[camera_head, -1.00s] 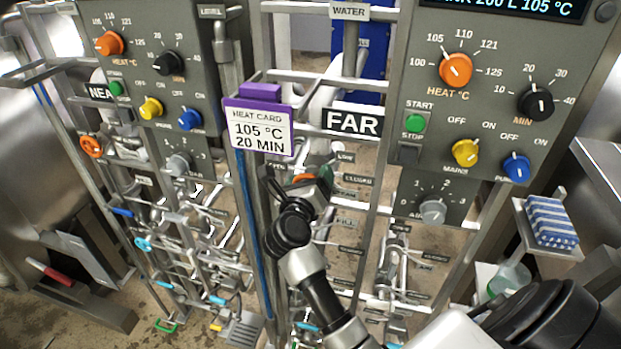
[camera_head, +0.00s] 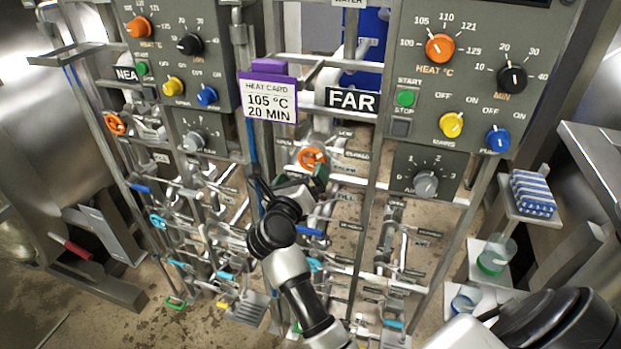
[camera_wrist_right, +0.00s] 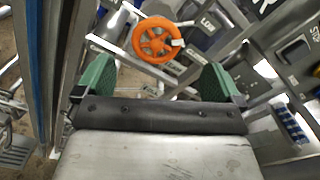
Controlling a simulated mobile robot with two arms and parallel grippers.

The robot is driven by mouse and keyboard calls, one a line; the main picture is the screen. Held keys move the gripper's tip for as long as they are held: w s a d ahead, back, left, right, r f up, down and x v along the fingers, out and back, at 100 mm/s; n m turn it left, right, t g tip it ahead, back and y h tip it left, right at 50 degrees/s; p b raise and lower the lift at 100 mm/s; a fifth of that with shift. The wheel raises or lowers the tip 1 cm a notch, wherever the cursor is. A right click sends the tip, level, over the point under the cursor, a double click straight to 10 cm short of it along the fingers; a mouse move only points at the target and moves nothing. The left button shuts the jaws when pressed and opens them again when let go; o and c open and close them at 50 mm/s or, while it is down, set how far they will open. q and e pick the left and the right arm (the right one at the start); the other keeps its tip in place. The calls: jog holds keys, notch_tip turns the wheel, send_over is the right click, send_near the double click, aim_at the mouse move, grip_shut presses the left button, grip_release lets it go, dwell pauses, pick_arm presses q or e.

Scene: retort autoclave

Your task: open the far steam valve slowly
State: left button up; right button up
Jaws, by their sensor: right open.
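The far steam valve's orange handwheel (camera_head: 312,158) sits below the FAR sign (camera_head: 352,100) in the head view. In the right wrist view the orange wheel (camera_wrist_right: 157,40) faces me, with spokes and a small pale tag at its right. My right gripper (camera_head: 302,182) is just below and in front of the wheel in the head view. In the right wrist view its green-padded fingers (camera_wrist_right: 160,82) are wide apart and empty. The wheel appears beyond the fingertips, between their lines, with no contact visible. My left gripper is not in view.
A near orange wheel (camera_head: 115,124) is on the left rack. The heat card (camera_head: 269,98) hangs beside an upright post. The far control panel (camera_head: 465,75) stands above right. Pipes and small valves crowd the rack below. Shelves with striped cloth (camera_head: 533,193) are at right.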

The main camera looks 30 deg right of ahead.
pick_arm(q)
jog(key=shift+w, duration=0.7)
pick_arm(e)
jog(key=shift+a+f, duration=0.25)
jog(key=shift+a, duration=0.1)
